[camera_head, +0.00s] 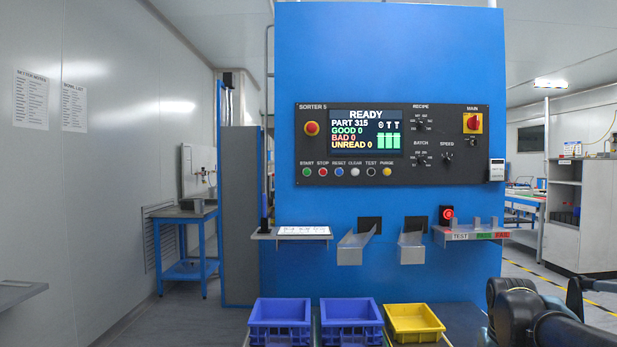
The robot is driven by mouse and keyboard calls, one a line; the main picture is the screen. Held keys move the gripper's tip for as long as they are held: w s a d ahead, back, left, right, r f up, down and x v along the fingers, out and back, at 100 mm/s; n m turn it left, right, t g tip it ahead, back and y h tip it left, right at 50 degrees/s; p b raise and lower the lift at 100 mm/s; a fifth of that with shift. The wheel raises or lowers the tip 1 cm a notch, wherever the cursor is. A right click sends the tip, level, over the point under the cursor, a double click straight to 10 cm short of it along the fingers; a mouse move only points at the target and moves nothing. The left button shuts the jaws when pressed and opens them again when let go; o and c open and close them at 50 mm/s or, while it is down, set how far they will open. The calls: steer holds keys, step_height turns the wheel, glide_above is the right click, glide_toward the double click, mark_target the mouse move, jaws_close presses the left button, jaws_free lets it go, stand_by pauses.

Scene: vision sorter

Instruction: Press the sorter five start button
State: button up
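The blue sorter (385,50) stands straight ahead, with a black control panel labelled SORTER 5 (450,172). The green START button (307,172) is at the left end of the panel's lower button row, with its label above it. The red STOP button (323,172) is just to its right. The screen (366,133) reads READY, PART 315, with GOOD, BAD and UNREAD all at 0. Dark links of my arm show at the lower right, well below and right of the panel. I cannot make out my gripper's fingers. Nothing touches or covers the START button.
A red emergency stop (311,128) sits above START. Below the panel, a shelf (262,236), two metal chutes (350,252) and a TEST/PASS/FAIL rack (440,237) stick out. Two blue bins (280,311) and a yellow bin (414,318) stand in front. The space before the panel is clear.

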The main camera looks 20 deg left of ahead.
jaws_close()
stand_by(1.1)
